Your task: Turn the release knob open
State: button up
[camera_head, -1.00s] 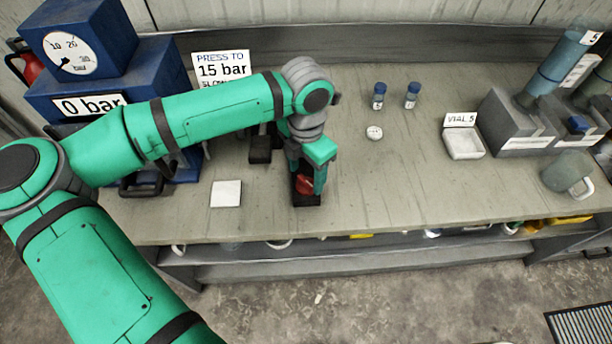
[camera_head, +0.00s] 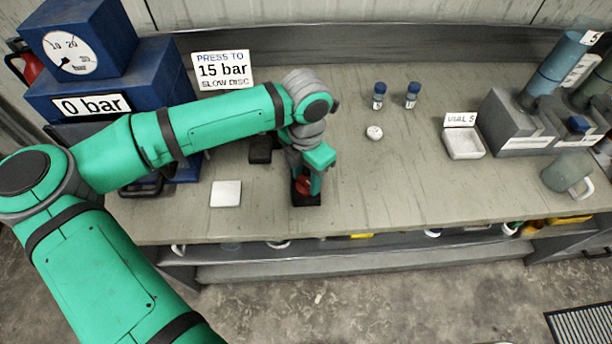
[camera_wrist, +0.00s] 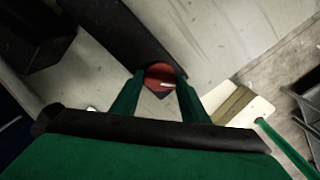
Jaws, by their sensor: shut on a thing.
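The red release knob (camera_head: 304,185) sits on a small dark base (camera_head: 306,200) near the front edge of the bench. My gripper (camera_head: 307,184) points down over it, and its fingers are shut on the knob. In the wrist view the red knob (camera_wrist: 160,74) shows between the two green fingertips (camera_wrist: 158,84), with a small pale mark on its top. The fingers hide part of the knob in the head view.
A blue press with a gauge and a "0 bar" label (camera_head: 90,105) stands at the left. A white square plate (camera_head: 226,194) lies left of the knob. Two vials (camera_head: 379,96), a white disc (camera_head: 374,133) and a "VIAL 5" tray (camera_head: 464,145) are to the right.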

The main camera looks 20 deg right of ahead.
aim_at(306, 180)
jog(key=n, duration=1)
dwell(0.3)
dwell(0.5)
jog(key=o, duration=1.1)
jog(key=shift+c, duration=0.2)
jog(key=shift+r, duration=0.15)
notch_tip(306, 180, up, 11)
jog(key=shift+f, duration=0.2)
